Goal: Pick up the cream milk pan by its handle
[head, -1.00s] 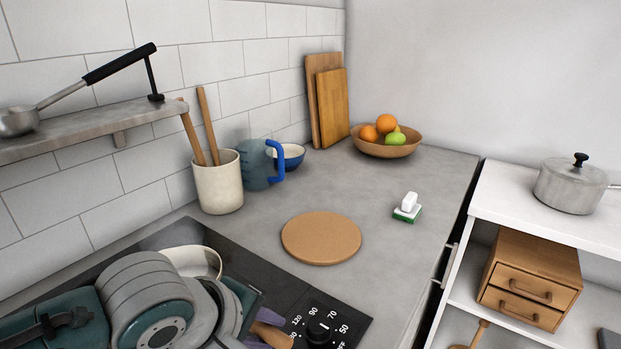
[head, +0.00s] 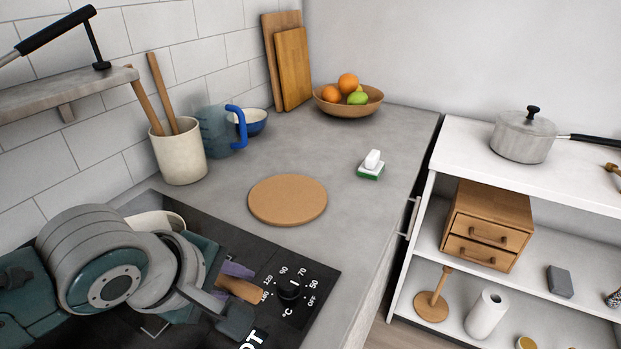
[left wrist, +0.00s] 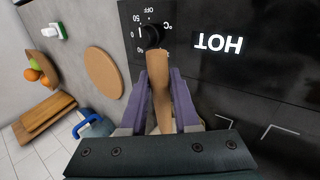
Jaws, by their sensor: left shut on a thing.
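The cream milk pan (head: 163,219) is on the black cooktop in the head view, mostly hidden behind my left arm; only part of its pale rim shows. Its brown wooden handle (head: 240,290) sticks out toward the control dial. My left gripper (head: 232,280) is shut on this handle. In the left wrist view the handle (left wrist: 160,88) lies between the two purple finger pads (left wrist: 162,105), and the pan body is out of sight. My right gripper is not in view.
A round cork board (head: 288,200) lies on the clear counter beyond the cooktop (head: 300,262). A cream utensil crock (head: 180,152) and a blue-handled pitcher (head: 218,132) stand by the wall. A wall shelf (head: 60,100) overhangs at left.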

